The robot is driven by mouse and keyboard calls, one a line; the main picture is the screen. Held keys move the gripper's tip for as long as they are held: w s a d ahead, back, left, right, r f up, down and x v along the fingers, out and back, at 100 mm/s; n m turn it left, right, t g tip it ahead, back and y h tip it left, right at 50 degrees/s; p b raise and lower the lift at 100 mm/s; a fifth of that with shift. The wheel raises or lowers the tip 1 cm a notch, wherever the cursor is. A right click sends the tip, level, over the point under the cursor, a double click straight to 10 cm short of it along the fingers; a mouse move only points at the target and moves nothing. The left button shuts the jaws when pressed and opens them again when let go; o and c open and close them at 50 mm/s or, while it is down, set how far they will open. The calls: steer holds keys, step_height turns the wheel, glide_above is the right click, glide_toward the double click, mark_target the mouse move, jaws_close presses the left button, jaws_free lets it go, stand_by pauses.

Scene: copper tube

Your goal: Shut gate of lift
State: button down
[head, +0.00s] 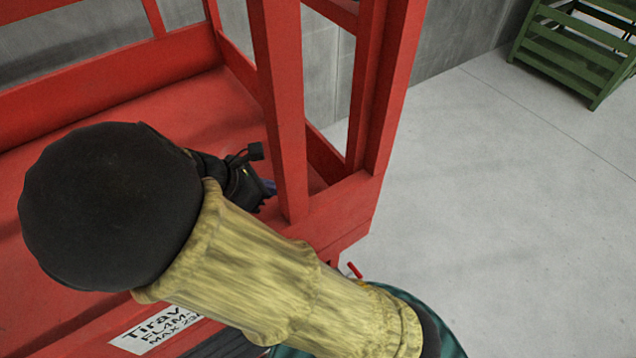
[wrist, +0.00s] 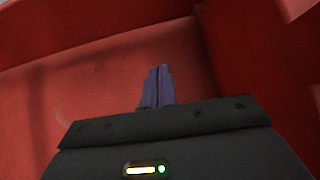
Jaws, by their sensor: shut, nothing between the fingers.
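The red lift (head: 130,90) fills the left half of the head view, with a red floor, low side walls and uprights. A red upright (head: 283,110) stands in front of the corner frame (head: 385,100); it may be the gate's edge, but I cannot tell for certain. My gripper (head: 268,188) is inside the lift, just left of that upright and partly hidden by it and my arm. In the wrist view the purple fingers (wrist: 157,72) are shut together and empty, over the red floor (wrist: 80,90), with a red wall close on the right.
My arm crosses the lift's front edge and covers part of it. A label (head: 158,330) is on the front edge. A green slatted crate (head: 575,50) stands at the far right. The grey floor (head: 500,200) right of the lift is clear.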

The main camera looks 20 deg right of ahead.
steer(key=shift+d, duration=0.1)
steer(key=p+x, duration=0.3)
steer(key=x, duration=0.7)
steer(key=shift+w+d, duration=0.1)
steer(key=shift+d, duration=0.05)
steer(key=d+p, duration=0.1)
steer(key=d, duration=0.1)
steer(key=shift+w+d+r+p, duration=0.2)
steer(key=shift+w+d+p, duration=0.1)
steer(key=shift+p, duration=0.1)
steer(key=shift+w+d+f, duration=0.1)
steer(key=shift+w+d, duration=0.05)
steer(key=shift+d, duration=0.35)
steer(key=shift+f, duration=0.1)
